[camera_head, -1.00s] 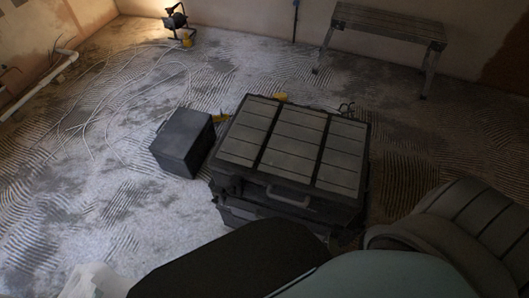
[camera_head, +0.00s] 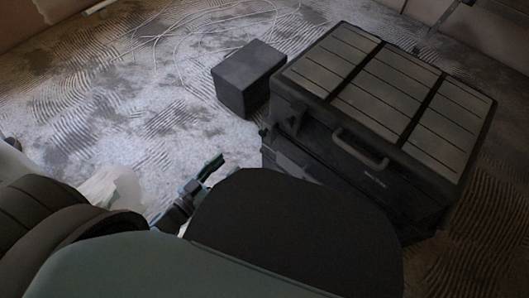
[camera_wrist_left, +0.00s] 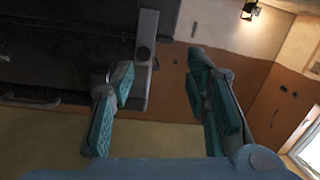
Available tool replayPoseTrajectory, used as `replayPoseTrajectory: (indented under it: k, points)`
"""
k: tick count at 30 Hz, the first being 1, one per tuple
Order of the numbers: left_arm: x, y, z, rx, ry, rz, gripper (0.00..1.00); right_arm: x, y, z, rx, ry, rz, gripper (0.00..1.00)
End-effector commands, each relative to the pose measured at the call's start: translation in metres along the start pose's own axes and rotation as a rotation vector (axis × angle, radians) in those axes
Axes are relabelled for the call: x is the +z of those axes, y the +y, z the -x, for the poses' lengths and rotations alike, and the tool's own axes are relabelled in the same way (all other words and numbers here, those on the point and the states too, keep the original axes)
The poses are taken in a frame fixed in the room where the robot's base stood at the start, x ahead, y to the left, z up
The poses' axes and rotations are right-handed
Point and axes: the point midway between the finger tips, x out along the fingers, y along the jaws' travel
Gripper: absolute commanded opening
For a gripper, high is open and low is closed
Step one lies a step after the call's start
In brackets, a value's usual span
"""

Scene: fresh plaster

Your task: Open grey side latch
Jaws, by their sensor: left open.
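A large dark tool case (camera_head: 455,165) with a slatted grey lid stands on the floor at the right of the head view, its lid down. A grey carry handle (camera_head: 360,150) is on its front. In the left wrist view, the case's dark side (camera_wrist_left: 65,45) fills the upper left, with a grey bar-shaped latch (camera_wrist_left: 146,38) at its edge. My left gripper (camera_wrist_left: 160,72) is open, its teal finger pads apart; the latch lies near the left finger, and I cannot tell whether they touch. In the head view my left gripper (camera_head: 203,175) is partly hidden, left of the case. My right gripper is out of view.
A smaller dark box (camera_head: 245,85) stands just left of the case. Pale cable (camera_head: 195,35) lies looped on the plaster-streaked floor. A white crumpled thing (camera_head: 112,187) is at the lower left. The floor between it and the small box is clear.

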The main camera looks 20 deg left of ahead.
Motion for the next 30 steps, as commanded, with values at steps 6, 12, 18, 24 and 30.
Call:
replayPoseTrajectory:
  k: [6,12,18,24,30]
  points:
    - [-0.018,0.018,-0.023,0.092,0.083,0.011,0.43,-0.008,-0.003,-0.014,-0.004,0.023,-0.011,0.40]
    - [-0.023,0.022,-0.078,0.089,0.084,0.010,0.43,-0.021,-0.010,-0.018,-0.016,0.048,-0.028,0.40]
    - [-0.026,0.026,-0.127,0.087,0.081,0.011,0.43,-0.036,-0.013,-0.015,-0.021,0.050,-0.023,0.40]
    - [-0.028,0.028,-0.147,0.086,0.078,0.012,0.43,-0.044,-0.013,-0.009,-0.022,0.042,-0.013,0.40]
    - [-0.029,0.028,-0.148,0.086,0.077,0.011,0.43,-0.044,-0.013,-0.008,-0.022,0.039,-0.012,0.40]
